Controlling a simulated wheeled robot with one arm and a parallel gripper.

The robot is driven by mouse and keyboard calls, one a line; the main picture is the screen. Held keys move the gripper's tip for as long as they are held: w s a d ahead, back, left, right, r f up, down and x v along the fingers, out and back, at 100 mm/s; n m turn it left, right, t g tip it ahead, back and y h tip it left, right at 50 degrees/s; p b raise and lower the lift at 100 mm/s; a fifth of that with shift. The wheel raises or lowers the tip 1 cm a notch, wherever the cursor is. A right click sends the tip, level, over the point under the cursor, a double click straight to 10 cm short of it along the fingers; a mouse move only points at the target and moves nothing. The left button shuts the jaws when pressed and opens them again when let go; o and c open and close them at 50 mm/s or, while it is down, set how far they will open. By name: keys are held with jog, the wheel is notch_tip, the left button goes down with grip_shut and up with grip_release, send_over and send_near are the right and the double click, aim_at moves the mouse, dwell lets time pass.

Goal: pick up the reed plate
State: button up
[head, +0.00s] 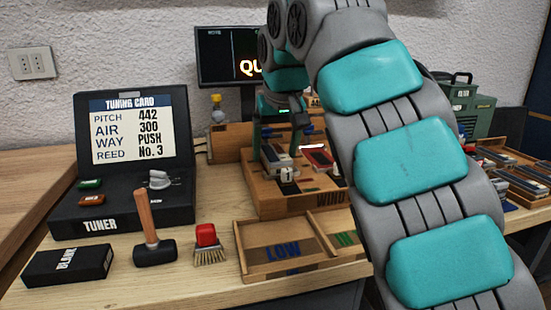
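My gripper (281,138) is in the head view, pointing down over the wooden block marked WIND (285,203). Its dark fingers look spread apart, with nothing clearly held between them. A small grey metal-topped piece (274,155) lies on the block just below the fingers, and I cannot tell if they touch it. A red-topped piece (318,158) lies to its right. Several dark plate-like pieces with grey tops (497,160) lie in a wooden tray at the far right. I cannot tell which piece is the reed plate. My arm hides the block's right side.
A tuning card case (122,215) reads reed No. 3. In front are a black BLANK box (68,265), a mallet (155,250), a red brush (208,240) and a wooden tray marked LOW (246,262). A monitor (226,58) and a green machine (468,105) stand behind.

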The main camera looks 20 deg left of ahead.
grip_shut()
dwell(0.5)
jog(key=shift+r, duration=0.15)
